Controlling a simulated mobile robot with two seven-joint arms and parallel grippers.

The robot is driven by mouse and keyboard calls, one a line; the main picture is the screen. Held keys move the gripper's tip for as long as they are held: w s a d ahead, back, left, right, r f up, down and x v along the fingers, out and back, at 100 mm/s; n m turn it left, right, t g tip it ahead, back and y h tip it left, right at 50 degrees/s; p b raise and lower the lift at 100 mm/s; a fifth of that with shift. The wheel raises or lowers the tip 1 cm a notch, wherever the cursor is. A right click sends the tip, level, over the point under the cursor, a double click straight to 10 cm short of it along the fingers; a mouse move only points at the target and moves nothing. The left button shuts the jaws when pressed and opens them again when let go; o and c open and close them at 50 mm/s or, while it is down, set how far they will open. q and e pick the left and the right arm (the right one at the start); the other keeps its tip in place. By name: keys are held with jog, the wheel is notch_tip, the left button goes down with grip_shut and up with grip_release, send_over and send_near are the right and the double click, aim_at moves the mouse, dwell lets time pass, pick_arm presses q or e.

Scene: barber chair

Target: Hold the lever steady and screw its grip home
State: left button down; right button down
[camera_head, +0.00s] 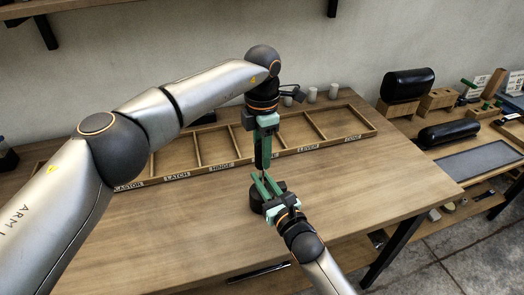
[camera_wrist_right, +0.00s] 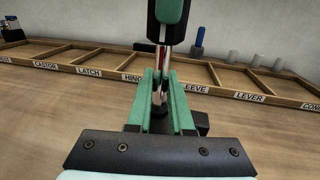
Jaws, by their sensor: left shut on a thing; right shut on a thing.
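The lever shows as a thin upright metal rod (camera_wrist_right: 158,88) in the right wrist view. Its foot is near a round dark base (camera_head: 256,199) on the bench. My right gripper (camera_head: 265,184) comes from the front, its green fingers (camera_wrist_right: 159,94) shut on the lever's rod, one on each side. My left gripper (camera_head: 263,164) points straight down above it, shut at the top of the rod. Its dark finger with a green pad (camera_wrist_right: 169,22) fills the top of the wrist view. The grip is mostly hidden between the left fingers; I cannot tell how far it sits on the rod.
A wooden tray (camera_head: 247,159) with labelled compartments lies behind the lever. Several pale cylinders (camera_head: 312,94) stand behind it. Black rolls (camera_head: 407,84) and wooden blocks (camera_head: 437,98) are on the right. The bench front left and right of the base is clear.

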jog(key=shift+f, duration=0.1)
dwell(0.3)
pick_arm(q)
jog(key=shift+c, duration=2.2)
grip_release()
notch_tip(320, 180, up, 12)
jog(key=shift+r, duration=0.1)
pick_arm(e)
jog(key=c, duration=0.7)
grip_release()
jog(key=shift+c, duration=0.2)
jog(key=shift+s, duration=0.1)
